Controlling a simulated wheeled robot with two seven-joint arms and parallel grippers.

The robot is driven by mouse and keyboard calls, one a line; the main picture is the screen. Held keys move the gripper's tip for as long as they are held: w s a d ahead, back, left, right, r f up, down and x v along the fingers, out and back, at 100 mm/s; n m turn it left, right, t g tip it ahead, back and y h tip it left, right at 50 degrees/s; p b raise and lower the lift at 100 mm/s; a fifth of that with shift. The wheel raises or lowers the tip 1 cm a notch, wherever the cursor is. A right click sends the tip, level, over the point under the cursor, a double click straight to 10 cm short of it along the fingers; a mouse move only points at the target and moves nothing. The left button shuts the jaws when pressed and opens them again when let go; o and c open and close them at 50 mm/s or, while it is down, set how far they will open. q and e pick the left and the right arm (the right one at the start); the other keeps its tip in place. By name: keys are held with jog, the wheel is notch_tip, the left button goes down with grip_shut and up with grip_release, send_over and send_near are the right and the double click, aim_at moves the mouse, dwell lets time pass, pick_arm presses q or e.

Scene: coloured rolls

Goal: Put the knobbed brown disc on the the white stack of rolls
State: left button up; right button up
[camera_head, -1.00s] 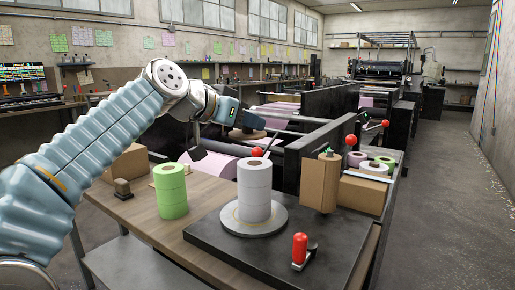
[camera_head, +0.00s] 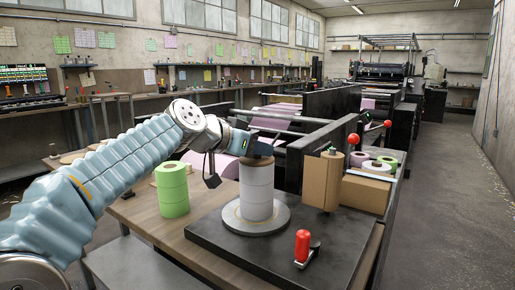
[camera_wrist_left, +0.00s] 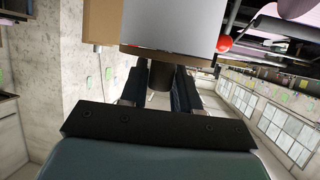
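The white stack of rolls (camera_head: 256,195) stands upright on a round grey plate (camera_head: 255,219). The knobbed brown disc (camera_head: 258,161) is at the top of the stack, partly hidden by my left gripper (camera_head: 260,149). In the left wrist view, the brown disc (camera_wrist_left: 205,60) shows edge-on against the white stack (camera_wrist_left: 170,22), with no clear gap visible. Its dark knob (camera_wrist_left: 159,78) lies between the fingers of my left gripper (camera_wrist_left: 160,84), which appear closed on it. My right gripper is out of view.
A green stack of rolls (camera_head: 172,190) stands left of the white stack. A red-handled lever (camera_head: 303,247) is in front right. A dark machine lies behind.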

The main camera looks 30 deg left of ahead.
pick_arm(q)
jog(key=o, duration=0.4)
jog(key=shift+c, duration=0.2)
jog(key=shift+r, duration=0.1)
jog(key=shift+r+p, duration=0.2)
jog(key=shift+p, duration=0.1)
jog(key=b+v, duration=0.2)
jog(key=v, duration=1)
